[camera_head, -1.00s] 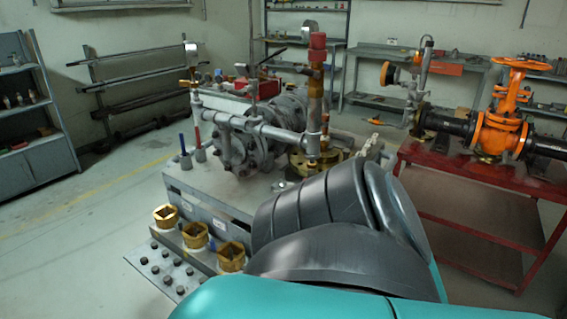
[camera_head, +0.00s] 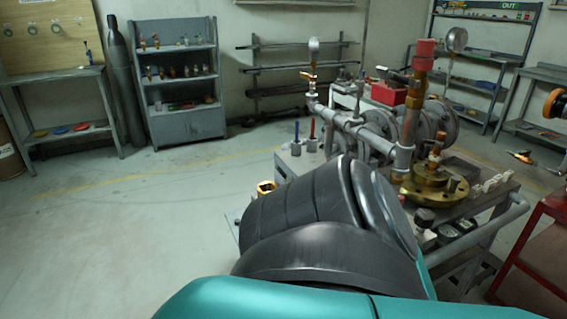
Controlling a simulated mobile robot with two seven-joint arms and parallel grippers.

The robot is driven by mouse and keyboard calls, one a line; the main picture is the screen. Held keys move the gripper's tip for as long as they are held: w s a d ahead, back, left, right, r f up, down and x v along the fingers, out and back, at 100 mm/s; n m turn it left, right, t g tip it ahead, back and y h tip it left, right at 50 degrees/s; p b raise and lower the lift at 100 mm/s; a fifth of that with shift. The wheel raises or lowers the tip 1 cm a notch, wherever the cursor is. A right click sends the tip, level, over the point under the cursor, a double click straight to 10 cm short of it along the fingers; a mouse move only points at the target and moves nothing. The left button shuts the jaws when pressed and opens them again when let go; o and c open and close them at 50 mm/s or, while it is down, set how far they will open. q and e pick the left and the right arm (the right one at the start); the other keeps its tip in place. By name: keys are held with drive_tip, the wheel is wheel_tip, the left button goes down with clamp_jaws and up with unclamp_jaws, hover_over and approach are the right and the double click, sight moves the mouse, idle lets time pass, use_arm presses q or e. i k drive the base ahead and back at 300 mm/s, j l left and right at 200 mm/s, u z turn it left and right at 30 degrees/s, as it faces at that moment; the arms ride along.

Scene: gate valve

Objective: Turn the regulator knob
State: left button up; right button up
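An orange and black round knob (camera_head: 553,104) is cut off by the right edge of the view. It may be the regulator knob, but I cannot tell for sure. A pipe assembly (camera_head: 362,128) with pressure gauges and a red-capped upright pipe (camera_head: 418,85) stands on a grey cart right of centre. One of my arms, dark grey and teal, fills the lower middle and hides part of the cart. Neither of my grippers shows in this view.
The cart's handle (camera_head: 489,233) sticks out at the right. A red table (camera_head: 538,232) stands at the right edge. A shelf unit (camera_head: 183,85), a dark cylinder (camera_head: 124,85) and a workbench (camera_head: 55,77) line the back left. The floor at left is clear.

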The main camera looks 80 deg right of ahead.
sight(423, 218)
drive_tip(key=k+l, duration=0.15)
drive_tip(key=k, duration=0.25)
drive_tip(key=k+l+z, duration=0.1)
drive_tip(key=k, duration=0.3)
drive_tip(key=k+l+z, duration=0.2)
drive_tip(key=z, duration=0.2)
drive_tip(key=k+l+z, duration=0.3)
drive_tip(key=z, duration=0.15)
drive_tip(key=k+l+z, duration=0.2)
drive_tip(key=l+z, duration=0.2)
drive_tip(key=k+l+z, duration=0.1)
drive_tip(key=l+z, duration=0.35)
drive_tip(key=j, duration=0.1)
